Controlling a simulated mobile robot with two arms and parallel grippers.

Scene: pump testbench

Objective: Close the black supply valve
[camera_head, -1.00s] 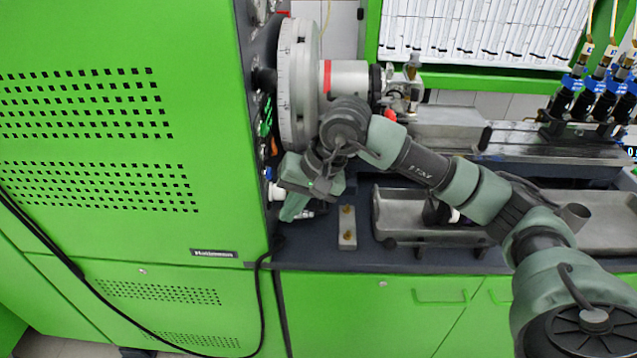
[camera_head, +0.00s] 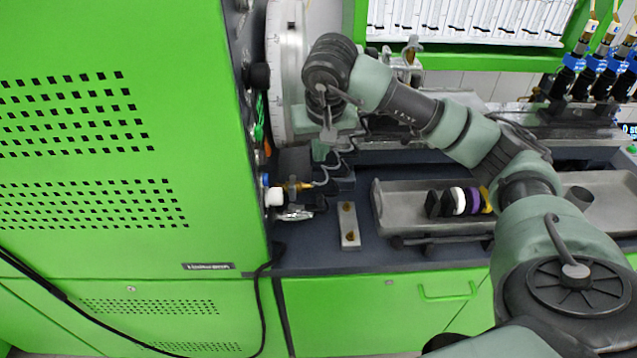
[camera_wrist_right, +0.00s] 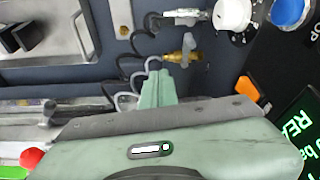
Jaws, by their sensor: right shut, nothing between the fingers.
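A black knob (camera_head: 257,76) sits on the side panel of the green cabinet; I cannot tell for certain that it is the supply valve. Lower on that panel are a white knob (camera_head: 273,197) and a blue knob (camera_head: 265,180), with a brass fitting (camera_head: 297,187) and a silver fitting beside them. The right wrist view also shows the white knob (camera_wrist_right: 232,14), the blue knob (camera_wrist_right: 288,12) and the brass fitting (camera_wrist_right: 185,50). My right gripper (camera_wrist_right: 158,86) is shut and empty, apart from the knobs. In the head view my wrist mostly hides it. My left gripper is out of view.
A grey tray (camera_head: 400,221) on the bench holds several coloured discs. A small metal block (camera_head: 348,226) lies left of it. A large graduated wheel (camera_head: 287,75) stands behind my right wrist. Several blue-and-black valves (camera_head: 597,78) stand at the back right. A black cable hangs before the cabinet.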

